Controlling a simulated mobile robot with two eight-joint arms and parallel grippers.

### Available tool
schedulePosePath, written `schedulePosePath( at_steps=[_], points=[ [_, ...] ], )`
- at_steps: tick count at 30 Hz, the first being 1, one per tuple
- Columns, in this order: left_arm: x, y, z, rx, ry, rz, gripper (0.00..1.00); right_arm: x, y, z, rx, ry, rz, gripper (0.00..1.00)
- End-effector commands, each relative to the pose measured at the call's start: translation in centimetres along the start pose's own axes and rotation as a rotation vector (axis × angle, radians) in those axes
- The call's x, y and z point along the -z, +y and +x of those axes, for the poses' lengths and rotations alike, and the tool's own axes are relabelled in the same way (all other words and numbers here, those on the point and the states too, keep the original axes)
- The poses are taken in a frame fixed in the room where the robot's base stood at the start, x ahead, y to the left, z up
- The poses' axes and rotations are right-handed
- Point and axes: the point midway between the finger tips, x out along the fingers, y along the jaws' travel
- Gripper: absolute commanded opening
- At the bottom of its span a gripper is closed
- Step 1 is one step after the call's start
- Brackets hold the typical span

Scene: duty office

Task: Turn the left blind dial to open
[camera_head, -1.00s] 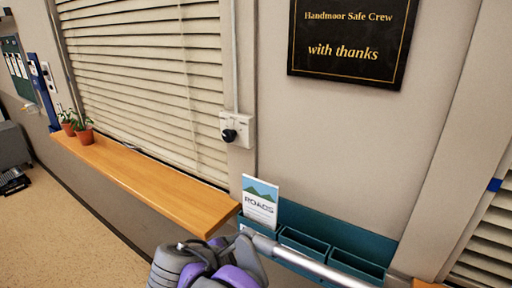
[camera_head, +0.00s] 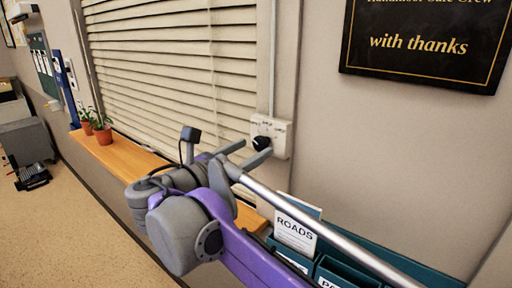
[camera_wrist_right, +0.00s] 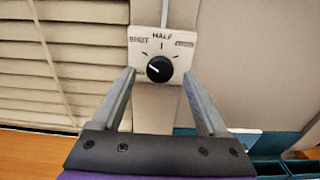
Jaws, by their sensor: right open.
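The blind dial (camera_head: 261,143) is a black round knob on a white box (camera_head: 283,140) on the wall, just right of the slatted blind (camera_head: 180,60). In the right wrist view the knob (camera_wrist_right: 159,69) has a white line pointing up-left, toward the SHUT label. HALF is at the top; the right label is blurred. My right gripper (camera_wrist_right: 158,80) is open, its fingers on either side of and below the knob; I cannot tell whether they touch it. In the head view this gripper (camera_head: 254,152) reaches up to the dial. My left gripper is out of view.
A wooden sill (camera_head: 130,156) with potted plants (camera_head: 102,131) runs under the blind. A teal rack (camera_head: 345,272) with a ROADS leaflet (camera_head: 296,232) is on the wall below right of the dial. A black plaque (camera_head: 425,45) hangs above right.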

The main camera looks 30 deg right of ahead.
Motion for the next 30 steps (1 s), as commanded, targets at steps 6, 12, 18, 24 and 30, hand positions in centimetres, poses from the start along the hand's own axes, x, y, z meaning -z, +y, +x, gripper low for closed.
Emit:
schedulePosePath(
  at_steps=[6,12,18,24,30],
  points=[
    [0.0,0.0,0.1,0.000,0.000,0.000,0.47,0.0,0.0,2.1,0.001,0.000,0.001,0.76],
    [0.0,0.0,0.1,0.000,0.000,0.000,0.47,0.0,0.0,2.4,0.000,0.001,0.001,0.76],
    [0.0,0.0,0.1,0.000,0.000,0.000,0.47,0.0,0.0,2.4,0.000,0.001,0.001,0.62],
    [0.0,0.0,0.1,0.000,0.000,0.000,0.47,0.0,0.0,2.4,0.000,0.001,0.001,0.26],
    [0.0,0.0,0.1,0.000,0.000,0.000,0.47,0.1,0.0,2.4,0.000,0.001,0.001,0.00]
  ],
)
